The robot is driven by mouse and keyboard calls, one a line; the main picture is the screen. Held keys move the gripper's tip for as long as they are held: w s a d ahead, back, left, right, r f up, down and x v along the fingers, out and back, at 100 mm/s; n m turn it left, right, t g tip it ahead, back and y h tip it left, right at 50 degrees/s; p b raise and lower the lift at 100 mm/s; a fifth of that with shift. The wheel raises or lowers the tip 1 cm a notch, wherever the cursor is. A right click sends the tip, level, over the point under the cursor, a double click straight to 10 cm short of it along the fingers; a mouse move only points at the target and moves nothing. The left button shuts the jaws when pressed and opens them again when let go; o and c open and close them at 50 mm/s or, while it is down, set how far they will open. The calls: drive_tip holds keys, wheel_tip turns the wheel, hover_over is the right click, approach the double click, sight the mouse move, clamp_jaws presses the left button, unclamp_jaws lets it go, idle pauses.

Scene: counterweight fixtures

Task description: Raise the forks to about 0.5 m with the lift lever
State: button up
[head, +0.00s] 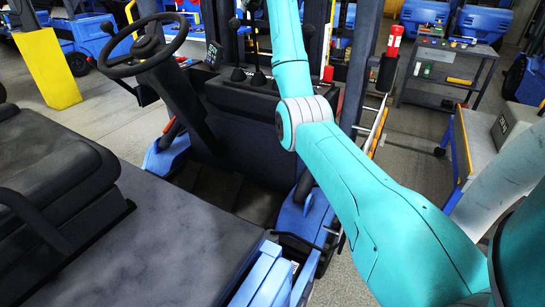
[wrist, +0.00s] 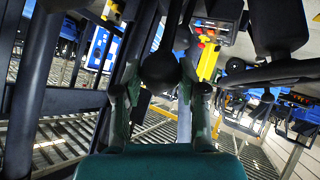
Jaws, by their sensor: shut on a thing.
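In the wrist view my gripper (wrist: 160,92) has its two fingers on either side of a dark lever with a round black knob (wrist: 160,68), shut on it. I cannot tell from its markings which lever this is. In the head view my teal arm reaches over the dashboard and leaves the top of the picture, so my gripper is out of sight there. Short black levers (head: 237,74) stand on the dashboard beside the arm. The forks are not visible in either view, so their height cannot be told.
The steering wheel (head: 143,45) stands left of the levers, and the black seat (head: 50,190) is at left. A small display (head: 213,54) sits by the dashboard. A red cylinder (head: 394,42) is on the right post. A grey cart (head: 447,75) and a yellow block (head: 47,68) stand beyond.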

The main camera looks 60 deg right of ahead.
drive_tip(key=shift+d+r, duration=0.1)
drive_tip(key=shift+w+d, duration=0.15)
drive_tip(key=shift+d, duration=1.3)
drive_tip(key=o, duration=0.9)
drive_tip(key=shift+o, duration=0.2)
drive_tip(key=shift+r, duration=0.1)
drive_tip(key=v, duration=1)
